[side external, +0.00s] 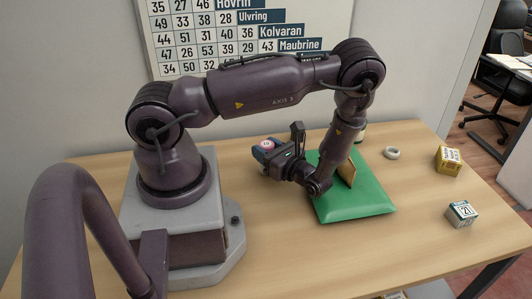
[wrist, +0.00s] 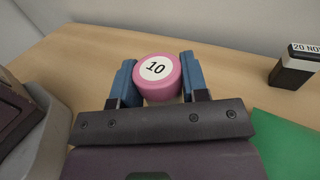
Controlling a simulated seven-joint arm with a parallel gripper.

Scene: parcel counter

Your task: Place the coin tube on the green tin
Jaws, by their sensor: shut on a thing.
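The coin tube, pink with a white round label reading 10, shows end-on in the wrist view (wrist: 157,78) and small in the side view (side external: 266,144). My gripper (wrist: 159,66) is shut on it, with one blue finger on each side. In the side view my gripper (side external: 268,150) is left of the flat green item. I cannot tell its height above the table. No green tin can be made out for sure. A small item (side external: 361,133) behind my forearm is mostly hidden.
A flat green item (side external: 352,200) lies under my wrist with a brown upright piece (side external: 347,170) on it. A white ring (side external: 391,153), a yellow box (side external: 448,160) and a small white-and-teal block (side external: 461,213) stand right. A dark stamp-like block (wrist: 294,68) shows in the wrist view. The front table is clear.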

